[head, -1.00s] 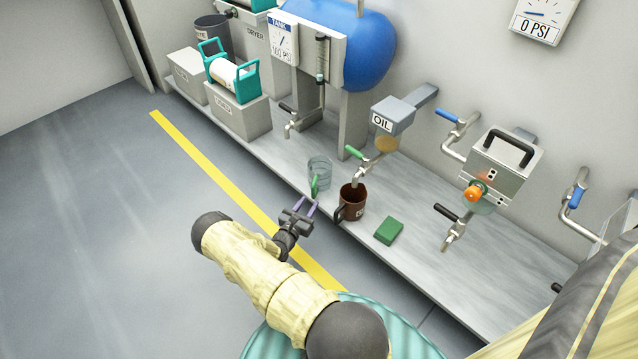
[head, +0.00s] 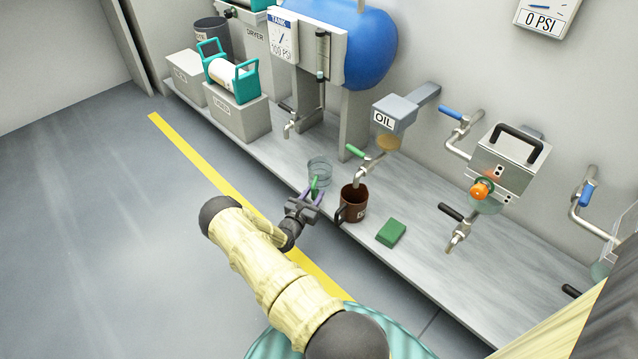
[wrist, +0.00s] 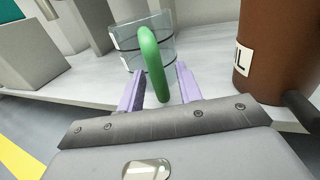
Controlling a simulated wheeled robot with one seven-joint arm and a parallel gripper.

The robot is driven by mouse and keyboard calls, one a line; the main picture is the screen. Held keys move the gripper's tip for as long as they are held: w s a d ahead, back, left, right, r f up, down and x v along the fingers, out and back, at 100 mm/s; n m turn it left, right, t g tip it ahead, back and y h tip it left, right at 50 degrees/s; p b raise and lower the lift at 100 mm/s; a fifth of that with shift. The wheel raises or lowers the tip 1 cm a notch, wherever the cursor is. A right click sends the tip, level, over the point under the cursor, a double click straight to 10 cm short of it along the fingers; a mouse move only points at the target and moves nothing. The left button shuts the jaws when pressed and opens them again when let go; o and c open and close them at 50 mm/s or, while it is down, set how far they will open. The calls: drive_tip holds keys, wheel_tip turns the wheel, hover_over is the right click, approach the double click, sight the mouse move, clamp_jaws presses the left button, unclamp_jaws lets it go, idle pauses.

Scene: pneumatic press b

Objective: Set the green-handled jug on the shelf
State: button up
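The green-handled jug (head: 320,172) is a clear glass vessel standing upright on the long grey shelf (head: 470,255), near its front edge. Its green handle faces my gripper. In the wrist view the jug (wrist: 128,52) is straight ahead, and the green handle (wrist: 153,62) shows in line with the gap between my fingers. My gripper (head: 309,194) is at the handle with its two purple fingers apart. The fingers (wrist: 160,82) stand on either side of the handle's lower part in the wrist view. I cannot tell whether they touch it.
A brown mug (head: 354,203) labelled as oil stands close to the right of the jug, under a green-levered tap (head: 361,172). A green block (head: 391,232) lies further right. Grey boxes (head: 241,115) stand to the left. A yellow line (head: 205,165) runs along the floor.

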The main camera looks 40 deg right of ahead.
sight(313, 185)
idle(0.3)
clamp_jaws()
drive_tip(key=shift+r, duration=0.15)
wheel_tip(313, 185, up, 10)
drive_tip(key=p, duration=0.7)
